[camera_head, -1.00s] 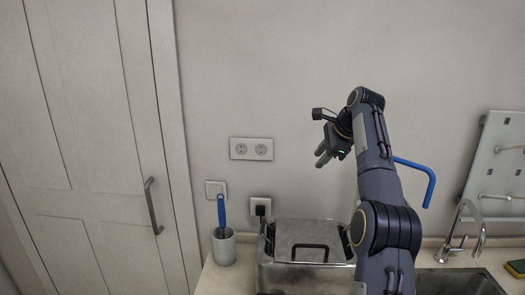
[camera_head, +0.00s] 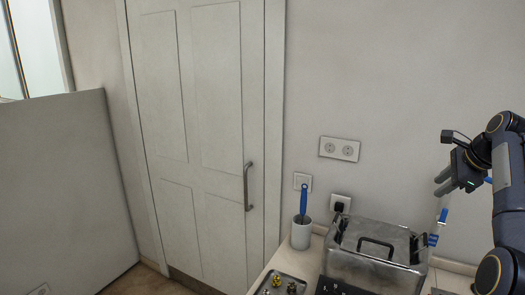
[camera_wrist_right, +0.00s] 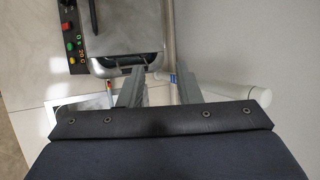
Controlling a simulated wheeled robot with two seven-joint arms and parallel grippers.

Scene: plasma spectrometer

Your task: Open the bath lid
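The bath is a steel box (camera_head: 362,272) on the counter, at the lower right of the head view. Its lid (camera_head: 352,229) lies on top, with a dark bar handle (camera_head: 377,243). In the wrist view the lid (camera_wrist_right: 123,32) and part of the handle show at the top. My right gripper (camera_head: 440,188) is to the right of and above the bath, apart from it. In the wrist view its two fingers (camera_wrist_right: 159,88) are spread with nothing held between them. My left gripper is not in view.
A white cup (camera_head: 302,234) with a blue-handled brush stands left of the bath. A tray (camera_head: 262,288) with small brass pieces is in front. A panel with coloured buttons (camera_wrist_right: 70,40) is on the bath's side. A white tube (camera_wrist_right: 240,88) lies near my right fingers.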

